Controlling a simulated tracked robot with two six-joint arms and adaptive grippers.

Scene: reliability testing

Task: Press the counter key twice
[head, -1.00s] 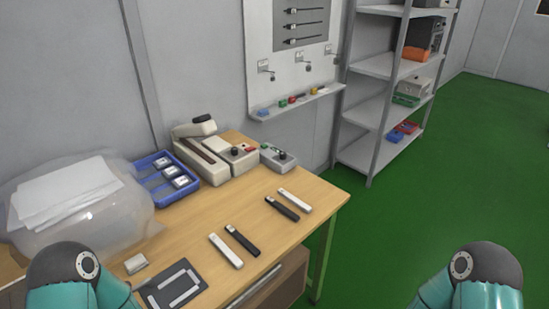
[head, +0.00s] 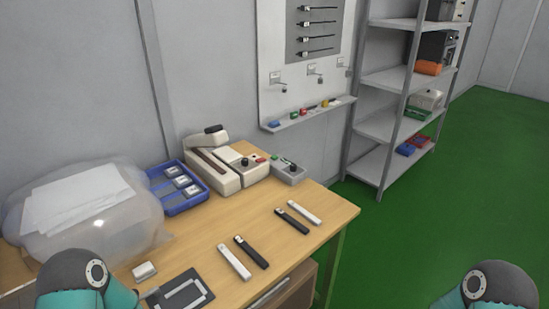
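A beige tester with a raised lever (head: 213,160) stands at the back of the wooden table (head: 205,235). A black knob and a small red part show on its right section. Next to it on the right is a small grey box (head: 287,171) with a dark knob or key on top and small coloured spots; it may be the counter, but I cannot read it. Only teal and dark links of my two arms show at the bottom left and bottom right. Neither gripper is in view.
A blue tray (head: 203,196) with several small blocks sits left of the tester, beside a plastic bag with papers (head: 85,210). White and black strips (head: 250,252) lie on the front half. A dark mat (head: 205,280) is near the front edge. A shelf (head: 390,120) stands right, with green floor clear.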

